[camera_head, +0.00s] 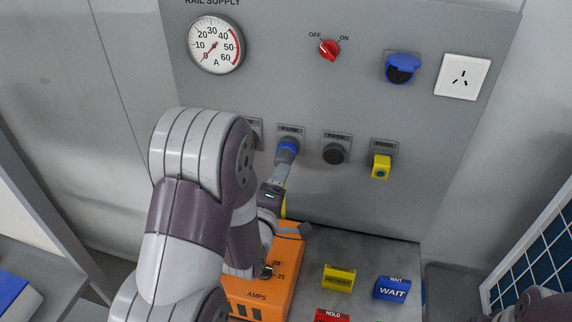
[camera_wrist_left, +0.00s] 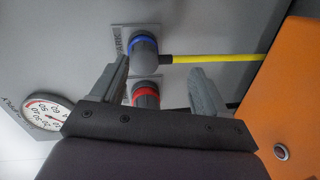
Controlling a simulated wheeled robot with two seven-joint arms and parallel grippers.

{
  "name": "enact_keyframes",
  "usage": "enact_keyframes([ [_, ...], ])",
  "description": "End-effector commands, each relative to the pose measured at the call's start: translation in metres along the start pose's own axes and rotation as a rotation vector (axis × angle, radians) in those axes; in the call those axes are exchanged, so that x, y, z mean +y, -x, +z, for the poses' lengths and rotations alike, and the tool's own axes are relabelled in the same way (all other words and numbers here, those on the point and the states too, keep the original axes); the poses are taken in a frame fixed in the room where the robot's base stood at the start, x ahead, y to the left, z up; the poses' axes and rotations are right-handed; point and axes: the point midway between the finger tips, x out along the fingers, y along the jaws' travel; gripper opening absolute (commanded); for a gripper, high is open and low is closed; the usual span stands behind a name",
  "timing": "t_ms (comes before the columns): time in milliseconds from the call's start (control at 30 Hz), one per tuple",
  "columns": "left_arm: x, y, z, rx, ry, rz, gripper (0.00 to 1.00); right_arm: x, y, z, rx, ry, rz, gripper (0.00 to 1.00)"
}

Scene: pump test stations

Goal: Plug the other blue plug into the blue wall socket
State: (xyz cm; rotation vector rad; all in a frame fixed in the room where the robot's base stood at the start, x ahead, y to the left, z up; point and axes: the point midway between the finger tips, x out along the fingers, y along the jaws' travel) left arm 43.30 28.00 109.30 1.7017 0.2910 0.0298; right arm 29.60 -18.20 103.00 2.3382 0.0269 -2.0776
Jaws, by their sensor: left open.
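The blue plug (camera_head: 288,148) sits in a PARK holder on the grey panel, second from the left in the row. In the left wrist view the blue plug (camera_wrist_left: 143,52) has a grey body, a blue ring and a yellow cable leading right. My left gripper (camera_wrist_left: 158,68) is open, its two fingers apart, with the blue plug between and beyond their tips; contact cannot be told. In the head view my arm partly hides that gripper. The blue wall socket (camera_head: 401,70) is at the upper right of the panel, its blue lid raised. My right gripper is not in view.
A red plug (camera_wrist_left: 146,97) is parked beside the blue one. A black parked plug (camera_head: 334,153) and a yellow one (camera_head: 381,166) are to the right. An orange AMPS box (camera_head: 265,285) stands below. WAIT block (camera_head: 392,288) lies on the bench.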

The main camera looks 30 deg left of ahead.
Motion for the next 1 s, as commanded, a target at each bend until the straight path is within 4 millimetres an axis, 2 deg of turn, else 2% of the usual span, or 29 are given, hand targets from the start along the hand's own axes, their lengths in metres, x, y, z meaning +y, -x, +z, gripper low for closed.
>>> enact_keyframes([
  [33, -0.002, 0.001, -0.004, 0.015, 0.055, 0.047, 0.74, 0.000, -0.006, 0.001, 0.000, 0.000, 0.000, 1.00],
  [200, 0.008, 0.007, -0.011, 0.035, 0.157, 0.140, 0.74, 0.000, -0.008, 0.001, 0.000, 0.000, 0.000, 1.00],
  [567, 0.010, 0.005, -0.011, 0.035, 0.161, 0.146, 0.74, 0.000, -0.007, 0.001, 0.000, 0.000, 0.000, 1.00],
  [767, 0.013, -0.015, -0.012, 0.035, 0.160, 0.146, 0.74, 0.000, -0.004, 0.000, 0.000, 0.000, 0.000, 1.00],
  [1000, 0.016, -0.051, -0.013, 0.034, 0.160, 0.146, 0.74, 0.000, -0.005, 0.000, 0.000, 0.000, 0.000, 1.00],
])
